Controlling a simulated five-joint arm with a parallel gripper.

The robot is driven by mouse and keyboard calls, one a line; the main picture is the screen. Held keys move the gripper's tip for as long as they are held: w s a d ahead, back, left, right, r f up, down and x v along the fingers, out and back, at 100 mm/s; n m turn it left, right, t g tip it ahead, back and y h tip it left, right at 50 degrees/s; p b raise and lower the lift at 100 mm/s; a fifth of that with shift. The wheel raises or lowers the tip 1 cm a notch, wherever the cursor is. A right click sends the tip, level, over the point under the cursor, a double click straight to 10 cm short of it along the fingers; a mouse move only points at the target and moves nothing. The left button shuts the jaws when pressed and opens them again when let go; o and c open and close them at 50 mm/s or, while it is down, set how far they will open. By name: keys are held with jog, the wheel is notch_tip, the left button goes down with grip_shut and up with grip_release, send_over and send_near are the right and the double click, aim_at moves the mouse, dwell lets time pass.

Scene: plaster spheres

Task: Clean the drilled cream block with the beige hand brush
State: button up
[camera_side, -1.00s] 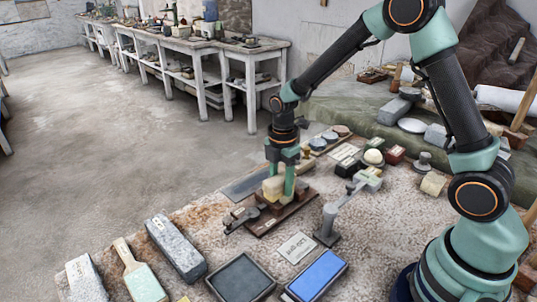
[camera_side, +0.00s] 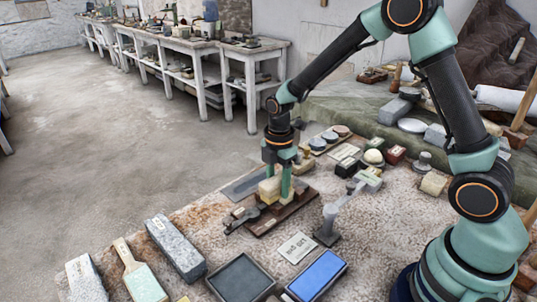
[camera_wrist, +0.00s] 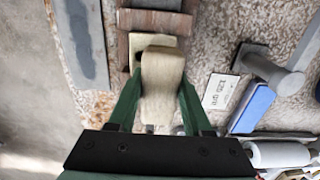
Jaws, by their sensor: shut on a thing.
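My gripper (camera_side: 277,188) is low over the wooden fixture (camera_side: 296,212) at the middle of the work table. Its green fingers are shut on the beige hand brush (camera_wrist: 162,85), which fills the gap between them in the wrist view. The cream block shows in the wrist view only as a pale edge (camera_wrist: 136,50) beside the brush's far end, against the brown wooden fixture (camera_wrist: 155,20). The brush covers most of it, so its drilled holes are hidden. I cannot tell whether the bristles touch the block.
A small grey stand (camera_side: 328,226) with an arm rises just right of the fixture. In front lie a white label card (camera_side: 297,248), a blue slab (camera_side: 317,275) and a dark tray (camera_side: 241,278). A grey flat plate (camera_side: 245,187) lies behind the fixture.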

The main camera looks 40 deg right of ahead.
jog(key=shift+d, duration=1.75)
jog(key=shift+a, duration=0.15)
jog(key=shift+a, duration=2.1)
jog(key=shift+d, duration=0.1)
jog(key=shift+d, duration=2.15)
